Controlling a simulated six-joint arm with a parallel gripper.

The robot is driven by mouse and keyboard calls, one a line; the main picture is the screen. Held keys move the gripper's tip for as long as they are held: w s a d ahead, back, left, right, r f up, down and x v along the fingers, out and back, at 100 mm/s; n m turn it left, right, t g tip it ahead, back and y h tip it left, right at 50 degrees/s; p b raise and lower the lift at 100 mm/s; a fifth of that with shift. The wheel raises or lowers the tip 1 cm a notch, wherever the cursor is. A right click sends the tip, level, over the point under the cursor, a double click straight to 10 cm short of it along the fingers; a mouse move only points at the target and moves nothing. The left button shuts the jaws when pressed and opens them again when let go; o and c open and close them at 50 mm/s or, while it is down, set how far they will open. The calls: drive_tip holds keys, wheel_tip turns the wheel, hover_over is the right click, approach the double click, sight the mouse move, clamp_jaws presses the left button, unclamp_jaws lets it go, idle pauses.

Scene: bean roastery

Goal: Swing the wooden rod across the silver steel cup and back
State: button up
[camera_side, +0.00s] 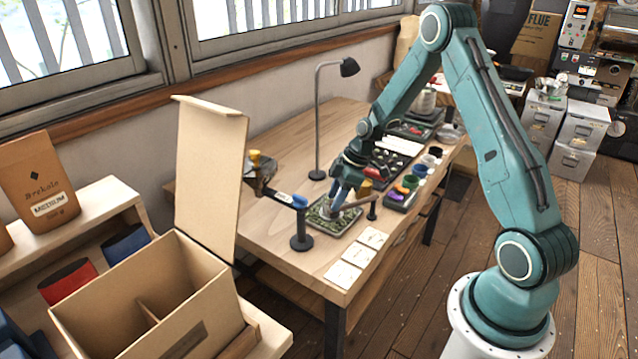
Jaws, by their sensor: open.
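My gripper (340,198) is open and points down over a shallow tray (321,233) of green beans on the wooden table. A short grey-brown bar (358,203), which looks like the wooden rod, runs from beside my fingers to a small dark post (373,211) at the table's front side. I cannot tell whether my fingers touch the bar. I cannot make out the silver steel cup; it may be hidden behind my gripper or too small to tell.
A black stand (301,242) with a blue-tipped arm (291,200) is left of the tray. White cards (358,254) lie in front. Several coloured cups (410,182) and dark trays stand to the right. A black lamp (317,130) rises behind. An open cardboard box (205,262) is at left.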

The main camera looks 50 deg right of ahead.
drive_tip(key=v, duration=1.3)
drive_tip(key=shift+s+r, duration=0.1)
drive_tip(key=s+a+r+m+h, duration=0.1)
drive_tip(key=s+a+r+m, duration=0.1)
drive_tip(key=s+a+r, duration=0.35)
drive_tip(key=s+a+r+m+h, duration=0.1)
drive_tip(key=s+a+r+m, duration=0.15)
drive_tip(key=a+r, duration=0.5)
drive_tip(key=s+a+r+m+t+h, duration=0.1)
drive_tip(key=s+a+m, duration=0.3)
drive_tip(key=s, duration=1)
drive_tip(key=a+r+t, duration=0.1)
drive_tip(key=a, duration=0.2)
drive_tip(key=shift+s, duration=0.35)
drive_tip(key=shift+w+m, duration=0.15)
drive_tip(key=shift+m, duration=0.1)
